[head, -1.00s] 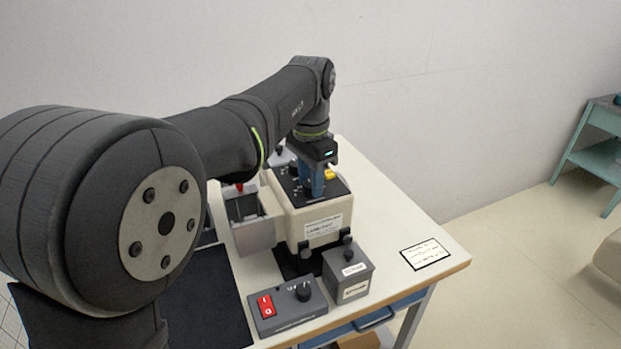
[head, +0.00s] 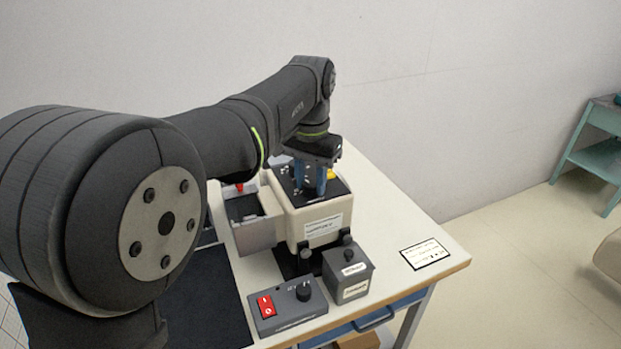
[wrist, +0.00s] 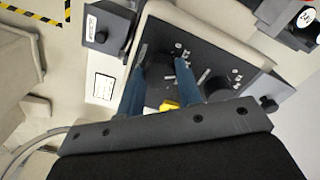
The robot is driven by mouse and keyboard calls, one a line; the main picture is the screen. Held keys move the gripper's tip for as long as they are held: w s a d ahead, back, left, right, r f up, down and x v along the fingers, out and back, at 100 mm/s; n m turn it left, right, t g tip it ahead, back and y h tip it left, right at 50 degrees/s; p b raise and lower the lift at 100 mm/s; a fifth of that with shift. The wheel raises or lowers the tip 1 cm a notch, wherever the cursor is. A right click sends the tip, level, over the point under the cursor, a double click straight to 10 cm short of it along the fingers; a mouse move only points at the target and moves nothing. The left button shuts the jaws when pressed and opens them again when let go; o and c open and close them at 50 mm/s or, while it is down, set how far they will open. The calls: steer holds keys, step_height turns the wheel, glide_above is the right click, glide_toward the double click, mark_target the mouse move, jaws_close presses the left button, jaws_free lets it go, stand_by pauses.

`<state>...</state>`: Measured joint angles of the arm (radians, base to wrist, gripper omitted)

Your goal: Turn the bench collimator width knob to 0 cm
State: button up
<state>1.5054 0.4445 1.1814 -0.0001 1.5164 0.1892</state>
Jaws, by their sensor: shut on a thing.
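The bench collimator is a cream box (head: 293,228) with a black top panel (head: 338,186), standing on the table. My gripper (head: 309,191) points down at this panel, its two blue fingers apart around a dark knob (wrist: 160,69) that is mostly hidden between them. In the wrist view the fingers of my gripper (wrist: 161,58) come down on both sides of it. White marks show around the knob, too small to read, so the setting cannot be told. Another black knob (wrist: 217,87) stands on the same panel, just right of the right finger.
A yellow part (wrist: 169,105) lies close to the fingers. A grey box (head: 348,275) with a black knob and a control box with a red switch (head: 266,306) stand in front. The table's right side is clear around a label card (head: 426,254).

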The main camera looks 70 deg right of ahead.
mark_target(311, 183)
steer(key=n, duration=0.4)
steer(key=shift+n, duration=2.8)
steer(key=shift+r, duration=0.1)
steer(key=o, duration=1)
step_height(311, 183, up, 17)
steer(key=shift+r, duration=0.15)
